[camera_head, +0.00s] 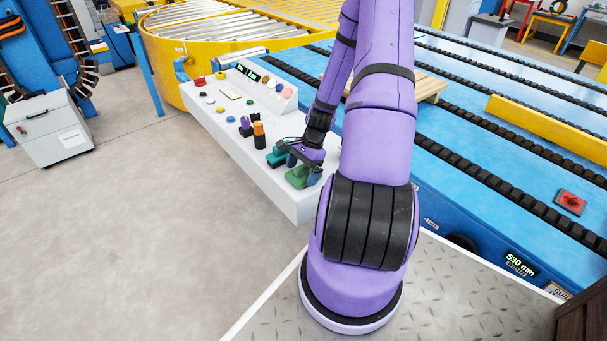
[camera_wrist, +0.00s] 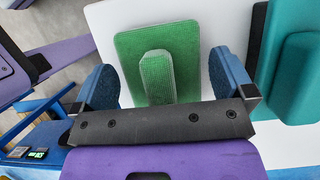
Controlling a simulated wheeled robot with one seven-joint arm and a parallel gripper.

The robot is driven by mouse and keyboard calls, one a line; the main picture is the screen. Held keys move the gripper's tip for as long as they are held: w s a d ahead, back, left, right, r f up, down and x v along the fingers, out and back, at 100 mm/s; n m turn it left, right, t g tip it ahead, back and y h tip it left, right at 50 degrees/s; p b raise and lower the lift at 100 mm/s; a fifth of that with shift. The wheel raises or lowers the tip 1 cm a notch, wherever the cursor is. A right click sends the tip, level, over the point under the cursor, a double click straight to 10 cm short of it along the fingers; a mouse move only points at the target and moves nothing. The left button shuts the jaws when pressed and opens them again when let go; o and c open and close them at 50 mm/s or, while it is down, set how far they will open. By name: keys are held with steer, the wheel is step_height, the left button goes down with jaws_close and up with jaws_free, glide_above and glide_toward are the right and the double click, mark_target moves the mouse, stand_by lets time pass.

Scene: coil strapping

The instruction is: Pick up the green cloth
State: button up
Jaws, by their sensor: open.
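The green cloth (camera_wrist: 190,50) lies on the white console top, a flat green square with a raised ridge (camera_wrist: 157,75) in its middle. In the head view the green cloth (camera_head: 297,178) is at the console's near end, partly hidden by my gripper. My gripper (camera_wrist: 163,80) is open over it. Its two blue fingers stand on either side of the ridge, with a gap to it on both sides. In the head view my gripper (camera_head: 305,164) is small and partly covers the cloth. Whether the fingers touch the cloth cannot be told.
A teal cloth-like piece (camera_wrist: 298,75) lies close to the right of my gripper. The white console (camera_head: 225,117) also holds a purple item (camera_head: 245,125), an orange item (camera_head: 258,133) and several buttons. The blue conveyor (camera_head: 450,130) runs alongside on the right.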

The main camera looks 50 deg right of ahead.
mark_target(302, 168)
steer(key=shift+a+f, duration=0.1)
steer(key=shift+f, duration=0.05)
steer(key=c, duration=0.7)
steer(key=shift+c, duration=0.2)
step_height(302, 168, up, 2)
steer(key=shift+s+r, duration=0.4)
steer(key=shift+r, duration=0.45)
steer(key=s+d+r, duration=0.1)
steer(key=s+d, duration=0.1)
steer(key=s, duration=1.3)
steer(key=shift+d+r, duration=0.15)
